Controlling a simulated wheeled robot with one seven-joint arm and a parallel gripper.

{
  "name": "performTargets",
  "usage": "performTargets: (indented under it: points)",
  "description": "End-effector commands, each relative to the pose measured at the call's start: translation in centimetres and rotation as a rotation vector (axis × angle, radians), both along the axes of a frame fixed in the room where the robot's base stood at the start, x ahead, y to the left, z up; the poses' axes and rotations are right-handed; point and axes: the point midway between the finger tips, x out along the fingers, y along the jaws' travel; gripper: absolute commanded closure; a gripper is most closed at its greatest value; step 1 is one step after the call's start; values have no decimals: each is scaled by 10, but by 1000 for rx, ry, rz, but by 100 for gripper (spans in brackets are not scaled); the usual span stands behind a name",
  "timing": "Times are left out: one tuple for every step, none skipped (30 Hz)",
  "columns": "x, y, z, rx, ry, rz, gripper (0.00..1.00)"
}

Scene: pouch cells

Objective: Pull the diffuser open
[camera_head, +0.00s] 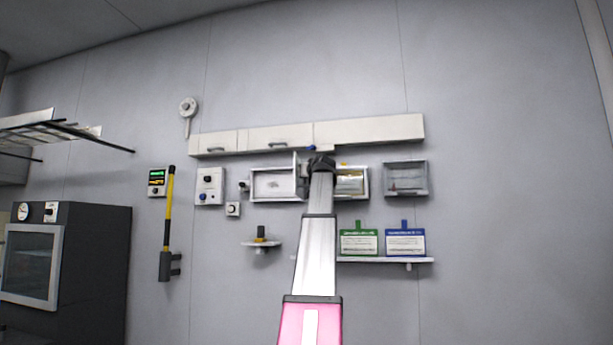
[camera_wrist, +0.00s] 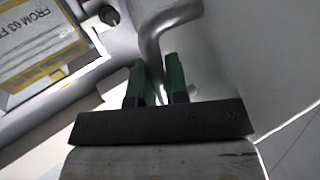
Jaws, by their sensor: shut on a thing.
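A long white wall unit with handled panels (camera_head: 270,139) runs along the upper wall in the head view; it may be the diffuser, but no marking confirms this. My gripper (camera_head: 320,160) is raised to the lower edge of its right-hand section (camera_head: 370,130). In the wrist view, the green fingers of my gripper (camera_wrist: 160,78) are shut on a bent grey metal handle (camera_wrist: 170,20). The handle's mount lies out of frame. A pale smooth panel (camera_wrist: 255,50) is right of the fingers. My arm hides part of the wall fittings in the head view.
A box with a yellow label (camera_wrist: 45,50) and a dark knob (camera_wrist: 109,15) are left of my fingers. A white-framed box (camera_head: 255,185) and a grey box (camera_head: 405,192) flank my arm. A shelf (camera_head: 385,260) holds green and blue cards. A yellow-black lever (camera_head: 170,210) is left.

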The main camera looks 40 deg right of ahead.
Motion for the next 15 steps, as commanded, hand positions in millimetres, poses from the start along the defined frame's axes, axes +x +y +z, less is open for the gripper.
performTargets:
  points:
    - [0, 0, -1, 4, 2, 1, 82]
    - [0, 0, -1, 3, 1, 0, 73]
    - [0, 0, -1, 3, 1, 0, 61]
    - [0, 0, -1, 3, 1, 0, 61]
    - [0, 0, -1, 3, 1, 0, 61]
    - [0, 0, -1, 3, 1, 0, 61]
    - [0, 0, -1, 3, 1, 0, 61]
    - [0, 0, -1, 2, 0, 0, 61]
    - [0, 0, -1, 1, 1, 0, 61]
    - [0, 0, -1, 1, 1, 0, 61]
    - [0, 0, -1, 1, 1, 0, 61]
    - [-1, 0, -1, 1, 1, 0, 61]
    - [-1, 1, -1, 1, 1, 0, 61]
    - [-2, 1, -1, 1, 1, 0, 61]
    - [-4, 2, -1, 1, 0, 0, 61]
